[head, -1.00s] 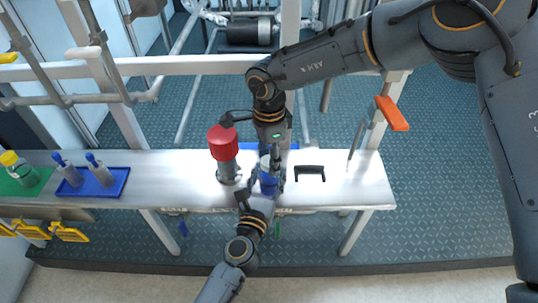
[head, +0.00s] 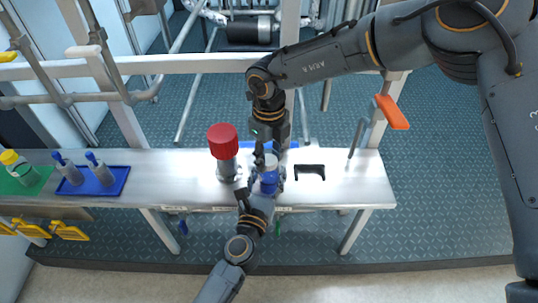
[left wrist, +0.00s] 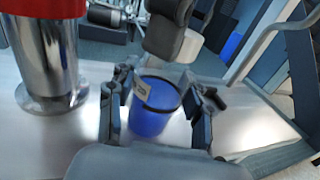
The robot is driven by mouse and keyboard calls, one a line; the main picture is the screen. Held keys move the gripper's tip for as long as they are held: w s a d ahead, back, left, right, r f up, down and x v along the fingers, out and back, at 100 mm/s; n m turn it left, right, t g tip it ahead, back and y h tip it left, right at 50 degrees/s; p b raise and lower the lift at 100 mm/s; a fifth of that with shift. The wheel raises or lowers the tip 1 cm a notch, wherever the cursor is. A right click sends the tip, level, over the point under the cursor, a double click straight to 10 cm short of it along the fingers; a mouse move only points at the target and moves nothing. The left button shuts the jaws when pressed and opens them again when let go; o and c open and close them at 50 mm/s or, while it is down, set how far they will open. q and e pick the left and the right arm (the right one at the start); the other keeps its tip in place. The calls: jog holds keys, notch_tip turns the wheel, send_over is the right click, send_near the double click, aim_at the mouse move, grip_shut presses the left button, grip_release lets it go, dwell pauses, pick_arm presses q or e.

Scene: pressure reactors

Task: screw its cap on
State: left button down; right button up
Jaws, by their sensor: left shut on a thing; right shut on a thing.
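A blue container (head: 269,185) stands near the front edge of the bench. In the left wrist view the container (left wrist: 152,112) shows a dark rim and a small pale patch, between the two fingers of my left gripper (left wrist: 157,112). My left gripper (head: 262,188) is shut on it from the front. My right gripper (head: 267,154) points down just above the container, its fingers close around a whitish piece (head: 270,161) that seems to be the cap. Most of that piece is hidden by fingers, so I cannot tell whether it touches the container's rim.
A metal cylinder with a red top (head: 223,142) stands close left of the container. A black handle-like piece (head: 310,172) lies to the right. A blue tray (head: 120,181) with two bottles and a green mat (head: 38,181) with a yellow-capped bottle are at left. Bench between is clear.

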jog(key=m, duration=0.4)
jog(key=shift+w+m, duration=0.1)
jog(key=shift+m, duration=0.2)
jog(key=o, duration=1.4)
jog(key=shift+c, duration=0.2)
notch_tip(320, 180, up, 12)
pick_arm(q)
jog(key=shift+c, duration=2.4)
grip_release()
jog(key=shift+s, duration=0.1)
